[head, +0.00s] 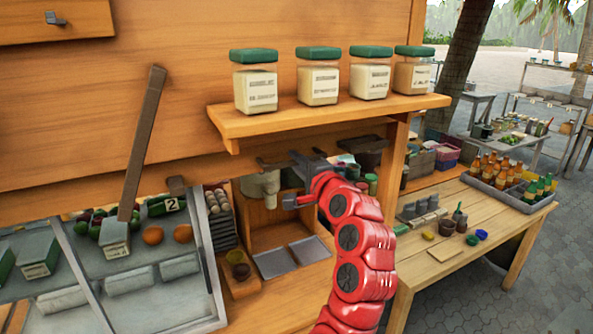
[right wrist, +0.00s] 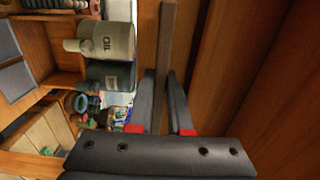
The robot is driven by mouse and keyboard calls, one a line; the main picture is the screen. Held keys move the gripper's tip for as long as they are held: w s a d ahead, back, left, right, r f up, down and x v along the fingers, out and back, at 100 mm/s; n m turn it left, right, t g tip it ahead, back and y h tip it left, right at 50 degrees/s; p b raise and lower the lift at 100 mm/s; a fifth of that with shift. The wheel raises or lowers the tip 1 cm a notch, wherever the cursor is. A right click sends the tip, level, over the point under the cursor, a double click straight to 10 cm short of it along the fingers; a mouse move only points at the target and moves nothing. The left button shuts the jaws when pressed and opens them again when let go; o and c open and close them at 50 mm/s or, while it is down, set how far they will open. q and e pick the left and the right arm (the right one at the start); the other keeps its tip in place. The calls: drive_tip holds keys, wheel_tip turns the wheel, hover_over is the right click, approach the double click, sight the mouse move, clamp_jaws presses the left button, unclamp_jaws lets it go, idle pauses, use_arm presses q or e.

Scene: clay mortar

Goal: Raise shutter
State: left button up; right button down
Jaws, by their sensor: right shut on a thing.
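The shutter (head: 215,100) looks like the broad upright wooden panel behind the jar shelf, its lower edge hanging above an opening in the stall. My right gripper (head: 297,180) reaches that lower edge from below, on a red arm. In the right wrist view, the fingers of my right gripper (right wrist: 160,105) are shut on a narrow brown wooden bar (right wrist: 166,45) that runs between them. This bar looks like a handle along the panel's lower edge; the fingers hide part of it. My left gripper is in neither view.
A shelf (head: 330,120) with several green-lidded jars juts out above my right gripper. A slanted brown bar (head: 145,140) stands at the left, over a glass-fronted case (head: 150,265). A side table (head: 470,215) with bottles and small bowls stands to the right.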

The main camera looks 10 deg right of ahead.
drive_tip(key=shift+r, duration=0.5)
drive_tip(key=c, duration=0.8)
unclamp_jaws()
drive_tip(key=shift+f, duration=0.15)
drive_tip(key=shift+c, duration=0.2)
drive_tip(key=shift+s+d+f, duration=0.1)
drive_tip(key=shift+f, duration=0.05)
